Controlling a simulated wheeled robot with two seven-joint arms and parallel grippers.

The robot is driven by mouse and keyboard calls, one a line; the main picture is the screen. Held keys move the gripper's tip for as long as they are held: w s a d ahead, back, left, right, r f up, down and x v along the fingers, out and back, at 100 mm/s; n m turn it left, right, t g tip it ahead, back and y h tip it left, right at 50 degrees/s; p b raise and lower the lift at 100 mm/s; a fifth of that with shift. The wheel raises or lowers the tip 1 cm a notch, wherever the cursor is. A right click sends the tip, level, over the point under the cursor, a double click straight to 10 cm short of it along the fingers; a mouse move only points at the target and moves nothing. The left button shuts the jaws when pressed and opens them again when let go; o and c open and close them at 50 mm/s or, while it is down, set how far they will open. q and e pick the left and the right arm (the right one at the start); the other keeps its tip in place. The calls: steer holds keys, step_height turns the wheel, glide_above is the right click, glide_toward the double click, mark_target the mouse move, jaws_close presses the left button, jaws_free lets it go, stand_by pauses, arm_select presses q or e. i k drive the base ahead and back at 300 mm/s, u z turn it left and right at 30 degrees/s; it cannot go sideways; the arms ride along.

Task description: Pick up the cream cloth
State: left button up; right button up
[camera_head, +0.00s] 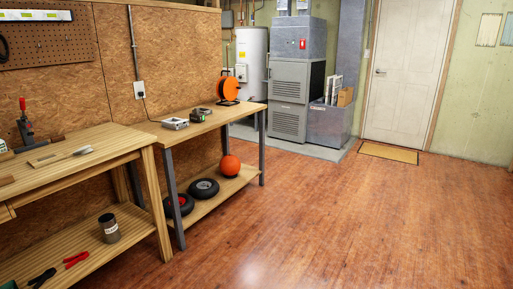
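I cannot make out a cream cloth for sure in the head view. A flat tan mat (388,153) lies on the floor in front of the white door. On the near workbench (108,143) lie a small pale flat piece (44,161) and a light grey item (83,150), both too small to identify surely. Neither of my grippers is in view.
A second bench (178,133) stands behind, with an orange cord reel (229,86) on top. Its lower shelf holds an orange ball (230,165) and two wheels (204,188). A grey furnace (290,90) stands at the back. The wooden floor (360,220) is clear.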

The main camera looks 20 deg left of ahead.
mark_target(86, 149)
steer(key=u, duration=0.5)
steer(key=i, duration=2.2)
steer(key=u, duration=2)
steer(key=i, duration=1.1)
steer(key=u, duration=1.05)
